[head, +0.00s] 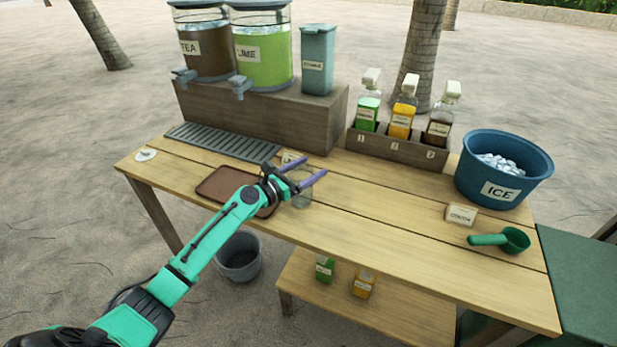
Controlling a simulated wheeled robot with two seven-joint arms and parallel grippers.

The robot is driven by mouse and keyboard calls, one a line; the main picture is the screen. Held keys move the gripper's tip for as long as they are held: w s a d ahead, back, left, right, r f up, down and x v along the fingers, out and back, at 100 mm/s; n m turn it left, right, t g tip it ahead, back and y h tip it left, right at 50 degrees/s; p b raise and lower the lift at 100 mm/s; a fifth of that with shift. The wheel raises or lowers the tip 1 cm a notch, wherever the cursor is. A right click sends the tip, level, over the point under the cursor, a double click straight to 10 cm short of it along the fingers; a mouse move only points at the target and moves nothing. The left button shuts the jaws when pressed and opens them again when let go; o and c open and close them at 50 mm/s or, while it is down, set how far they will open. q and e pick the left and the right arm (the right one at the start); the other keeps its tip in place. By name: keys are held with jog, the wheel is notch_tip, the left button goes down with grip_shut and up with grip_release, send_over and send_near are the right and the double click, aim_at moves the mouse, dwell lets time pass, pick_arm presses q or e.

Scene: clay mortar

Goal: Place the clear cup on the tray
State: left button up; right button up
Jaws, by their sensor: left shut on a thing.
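The clear cup (303,199) is see-through and hard to make out. It is between and below the purple fingers of my left gripper (312,171), just right of the brown tray. My left gripper is shut on the clear cup. I cannot tell whether the cup's base touches the table. The brown tray (218,183) lies flat on the table, left of the cup, and my left wrist hides part of its right side. My right gripper is not in view.
A grey drip grate (222,141) and a wooden riser (260,115) with drink dispensers stand behind the tray. A bottle rack (398,146), blue ice bucket (503,170), small label block (461,215) and green scoop (500,240) are to the right. The table's front middle is clear.

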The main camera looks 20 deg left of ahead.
pick_arm(q)
jog(key=shift+r, duration=0.1)
jog(key=o, duration=1.5)
jog(key=shift+o, duration=0.2)
